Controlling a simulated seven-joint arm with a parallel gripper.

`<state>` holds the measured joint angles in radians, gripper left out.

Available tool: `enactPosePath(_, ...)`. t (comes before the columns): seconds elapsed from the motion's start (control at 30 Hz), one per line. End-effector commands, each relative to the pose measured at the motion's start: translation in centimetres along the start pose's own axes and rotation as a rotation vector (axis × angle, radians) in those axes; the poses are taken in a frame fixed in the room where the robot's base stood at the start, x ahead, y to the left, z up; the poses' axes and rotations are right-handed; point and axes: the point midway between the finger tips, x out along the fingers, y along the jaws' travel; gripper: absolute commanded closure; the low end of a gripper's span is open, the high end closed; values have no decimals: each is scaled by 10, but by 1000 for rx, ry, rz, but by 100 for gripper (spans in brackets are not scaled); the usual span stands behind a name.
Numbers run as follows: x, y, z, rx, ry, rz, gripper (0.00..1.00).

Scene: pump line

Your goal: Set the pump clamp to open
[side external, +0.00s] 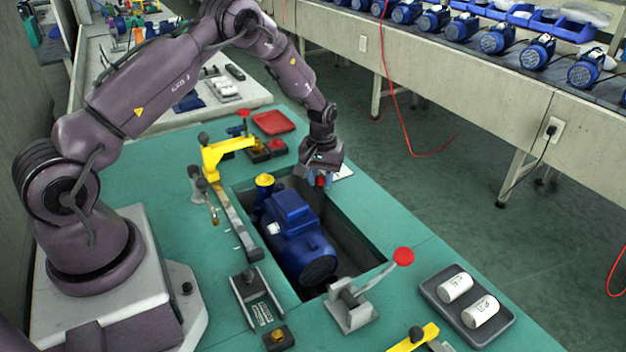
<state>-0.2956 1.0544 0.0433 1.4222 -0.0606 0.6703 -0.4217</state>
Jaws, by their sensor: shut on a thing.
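The blue pump (296,238) lies in a rectangular recess in the green bench top, with a yellow cap (265,180) at its far left. A grey toggle clamp (350,305) stands at the recess's near right corner. Its lever slants up to the right and ends in a red ball (403,256). A yellow-armed clamp (225,152) stands at the far left of the recess. My gripper (322,180) is at the recess's far right, beyond the pump and apart from both clamps. It is shut on a small red-and-blue part, mostly hidden by the fingers.
A grey tray (432,298) with two white cylinders sits at the right front. A yellow handle (414,338) shows at the bottom edge. A red tray (273,122) lies at the back. The bench right of the recess is mostly clear.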

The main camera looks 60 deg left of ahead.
Motion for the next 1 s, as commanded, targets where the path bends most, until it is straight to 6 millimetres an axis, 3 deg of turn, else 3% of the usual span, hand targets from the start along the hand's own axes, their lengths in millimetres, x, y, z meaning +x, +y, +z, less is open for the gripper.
enactPosePath(0.3,-1,5,-4,3,12,8,100)
enactPosePath(0.33,-1,5,-4,3,12,8,67)
enactPosePath(0.37,-1,5,-4,3,11,8,61)
enactPosePath(0.77,-7,4,-4,1,8,5,61)
enactPosePath(1.0,-51,4,-4,2,12,6,61)
